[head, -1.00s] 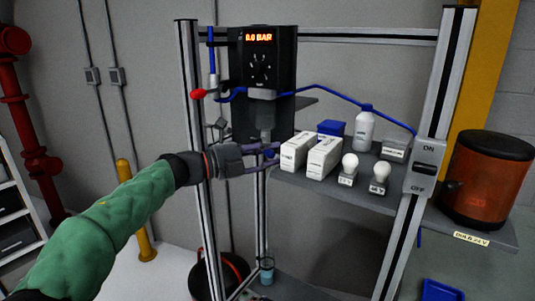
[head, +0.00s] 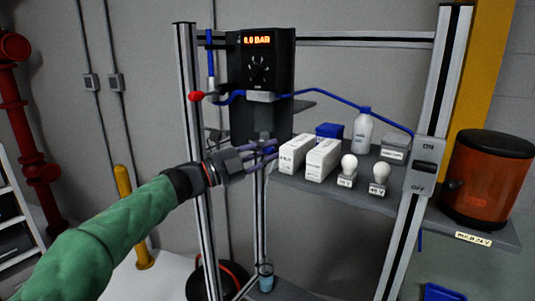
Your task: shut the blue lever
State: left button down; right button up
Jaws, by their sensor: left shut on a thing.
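My left gripper (head: 268,149) reaches in from the left, below the black unit (head: 262,65) whose orange display reads 0.0 BAR. Its fingers are closed together around a small blue part, which I take to be the blue lever (head: 271,154). The fingers cover most of the lever, so its exact angle cannot be told. My right gripper is not in view.
A shelf (head: 330,190) to the right holds white boxes (head: 322,160), bulbs (head: 348,168), a bottle (head: 363,130) and a blue box (head: 329,131). A red knob (head: 196,96) and blue tubing (head: 340,96) sit above. A cup (head: 266,277) stands low down.

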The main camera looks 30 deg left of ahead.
pick_arm(q)
jog(key=c, duration=1.3)
grip_release()
jog(key=shift+a+r, duration=0.15)
jog(key=shift+r, duration=0.2)
jog(key=shift+o, duration=0.7)
jog(key=shift+f, duration=0.1)
jog(key=shift+s+a+f, duration=0.1)
jog(key=shift+s+a+f, duration=0.1)
jog(key=shift+s+a, duration=0.05)
jog(key=shift+s, duration=0.05)
jog(key=v, duration=1.1)
jog(key=shift+s, duration=0.1)
